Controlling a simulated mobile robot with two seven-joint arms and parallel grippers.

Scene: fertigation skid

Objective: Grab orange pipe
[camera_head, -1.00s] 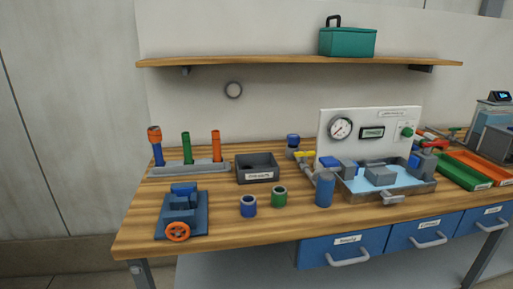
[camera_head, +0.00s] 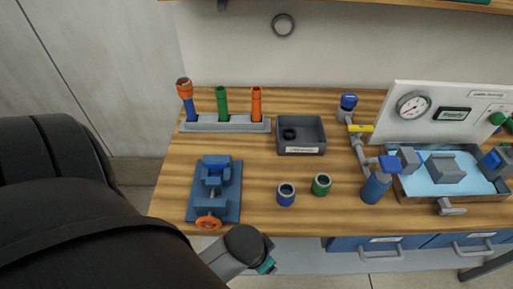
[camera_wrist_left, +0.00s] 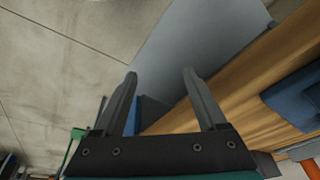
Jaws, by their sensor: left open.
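The orange pipe (camera_head: 256,103) stands upright in the right-hand slot of a grey rack (camera_head: 228,125) at the back left of the bench. A green pipe (camera_head: 222,102) stands beside it, and a blue pipe with an orange top (camera_head: 186,98) stands at the left end. My left arm reaches in from the left. Its wrist is at the bench's front edge, well short of the rack; the fingers do not show clearly there. In the left wrist view, my left gripper (camera_wrist_left: 160,73) is open with nothing between its fingers. My right gripper is out of view.
A blue vise (camera_head: 215,185) with an orange handwheel stands between my left wrist and the rack. A dark bin (camera_head: 302,149) sits right of the rack. Blue (camera_head: 286,196) and green (camera_head: 321,185) couplings stand in front. Right of them is a blue cylinder (camera_head: 375,189) with piping.

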